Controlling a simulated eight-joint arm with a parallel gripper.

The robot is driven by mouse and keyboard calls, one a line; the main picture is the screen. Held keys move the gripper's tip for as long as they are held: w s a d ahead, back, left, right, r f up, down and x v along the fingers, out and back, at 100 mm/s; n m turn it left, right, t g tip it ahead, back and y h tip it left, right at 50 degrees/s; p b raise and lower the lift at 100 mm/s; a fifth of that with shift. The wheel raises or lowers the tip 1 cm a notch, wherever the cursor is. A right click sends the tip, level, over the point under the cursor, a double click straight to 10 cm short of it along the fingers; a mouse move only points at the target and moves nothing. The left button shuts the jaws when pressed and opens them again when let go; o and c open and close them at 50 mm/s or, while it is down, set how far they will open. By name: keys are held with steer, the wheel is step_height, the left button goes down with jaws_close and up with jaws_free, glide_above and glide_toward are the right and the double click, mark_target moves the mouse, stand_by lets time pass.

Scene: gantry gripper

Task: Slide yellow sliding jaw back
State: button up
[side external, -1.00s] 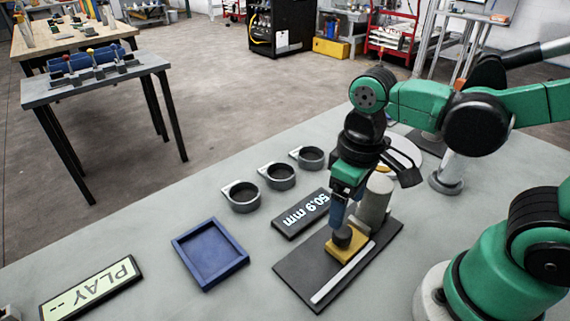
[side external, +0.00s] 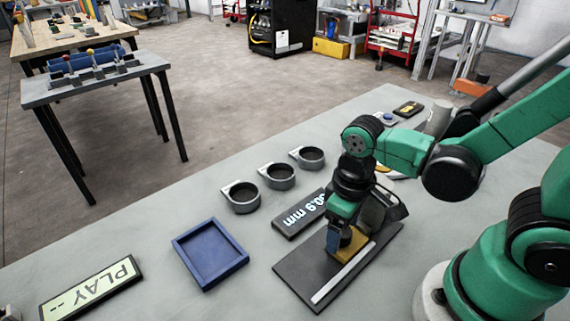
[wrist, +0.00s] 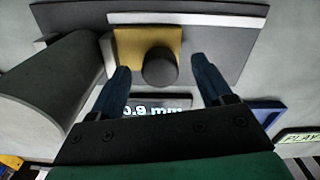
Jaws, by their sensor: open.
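The yellow sliding jaw (side external: 352,246) sits on a dark base plate (side external: 299,277) beside a pale rail (side external: 336,282). It also shows in the wrist view (wrist: 137,47), with a dark round knob (wrist: 161,69) on it. My gripper (side external: 336,241) is low over the jaw, and its blue fingers hide the knob in the side view. In the wrist view my gripper (wrist: 160,64) is open, with one finger on each side of the knob and gaps between. A grey cylinder (wrist: 45,85) stands left of the jaw there.
A display (side external: 296,218) reading 50.9 mm, partly hidden, lies beside the plate. A blue tray (side external: 210,254), several grey ring cups (side external: 279,176) and a PLAY sign (side external: 92,290) are on the table. The table between the tray and the sign is clear.

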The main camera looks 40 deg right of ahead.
jaws_close()
stand_by(1.4)
